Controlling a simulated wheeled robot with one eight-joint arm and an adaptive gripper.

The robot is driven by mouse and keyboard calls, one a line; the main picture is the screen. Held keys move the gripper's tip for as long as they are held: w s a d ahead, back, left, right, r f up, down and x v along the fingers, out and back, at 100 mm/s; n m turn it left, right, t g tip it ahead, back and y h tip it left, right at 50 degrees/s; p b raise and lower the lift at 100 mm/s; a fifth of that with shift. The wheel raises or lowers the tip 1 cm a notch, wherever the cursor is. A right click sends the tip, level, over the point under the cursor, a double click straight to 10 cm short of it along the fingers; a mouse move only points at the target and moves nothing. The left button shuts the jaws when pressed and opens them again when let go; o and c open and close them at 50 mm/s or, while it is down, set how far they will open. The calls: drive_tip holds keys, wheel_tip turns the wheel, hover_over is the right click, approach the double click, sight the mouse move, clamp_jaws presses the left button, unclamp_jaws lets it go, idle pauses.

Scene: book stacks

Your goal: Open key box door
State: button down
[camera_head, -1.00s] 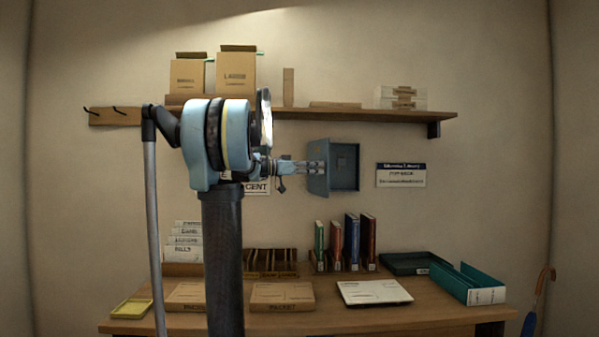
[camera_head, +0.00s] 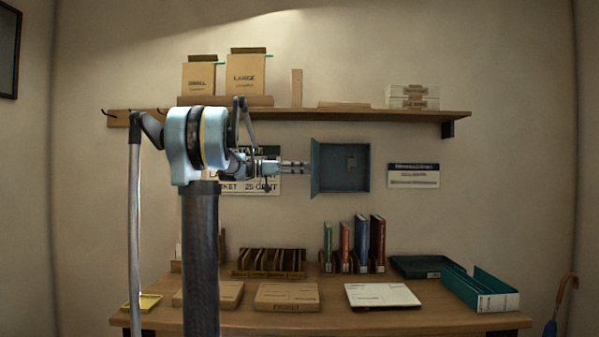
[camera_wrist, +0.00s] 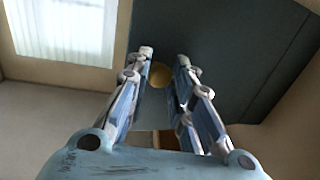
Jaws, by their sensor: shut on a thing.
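The blue-grey key box (camera_head: 346,182) hangs on the wall below the shelf. Its door (camera_head: 315,168) is hinged on the left and stands wide open, seen almost edge-on, with the inside of the box in plain view. My gripper (camera_head: 306,167) reaches the door from the left. In the wrist view my gripper (camera_wrist: 163,62) has its fingers on either side of a round brass knob (camera_wrist: 160,75), against the dark door panel (camera_wrist: 225,40). It is shut on the knob; the exact contact is hard to see.
A shelf (camera_head: 370,115) with boxes runs above the key box. A sign (camera_head: 413,175) is on the wall to its right, and another (camera_head: 250,185) is partly behind my arm. Below, a desk (camera_head: 360,318) holds upright books (camera_head: 361,244), trays and cartons. The wall between is clear.

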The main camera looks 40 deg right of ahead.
drive_tip(key=shift+w+d+r, duration=0.1)
drive_tip(key=shift+w+r, duration=0.15)
drive_tip(key=shift+w, duration=0.05)
drive_tip(key=c, duration=1.4)
unclamp_jaws()
drive_tip(key=shift+d+f, duration=0.1)
drive_tip(key=shift+f, duration=0.05)
drive_tip(key=v, duration=1.2)
drive_tip(key=shift+f, duration=0.1)
